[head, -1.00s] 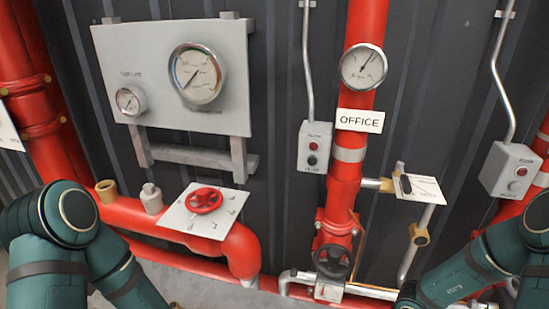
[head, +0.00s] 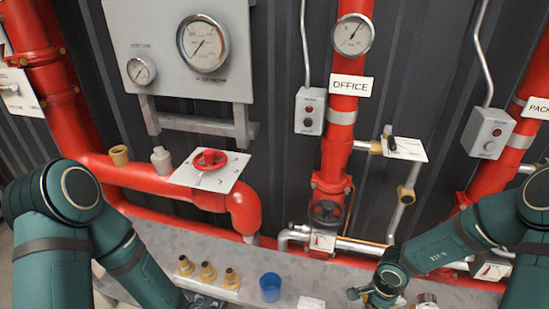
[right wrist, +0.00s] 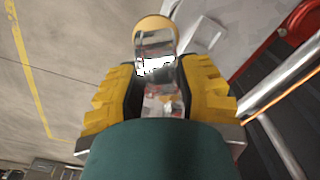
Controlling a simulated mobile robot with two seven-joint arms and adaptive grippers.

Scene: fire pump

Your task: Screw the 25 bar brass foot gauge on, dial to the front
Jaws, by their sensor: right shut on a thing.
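My right gripper (head: 372,294) is low at the right of the head view, over the bench. In the right wrist view, its yellow-padded fingers (right wrist: 158,95) are shut on a shiny metal gauge-like thing (right wrist: 155,45) with a brass-coloured round end. Its dial and marking cannot be read. On the red pipe at left stand a brass socket (head: 119,155) and a grey fitting (head: 161,160), both apart from my grippers. A small round gauge (head: 427,299) shows partly at the bottom edge, right of my right gripper. My left gripper is out of sight below my left arm.
The grey bench (head: 330,275) holds several brass fittings (head: 208,271), a blue cup (head: 270,288) and a white block (head: 311,302). Behind are a gauge panel (head: 180,75), a red valve wheel (head: 210,160), a dark handwheel (head: 326,213) and red pipes (head: 340,150).

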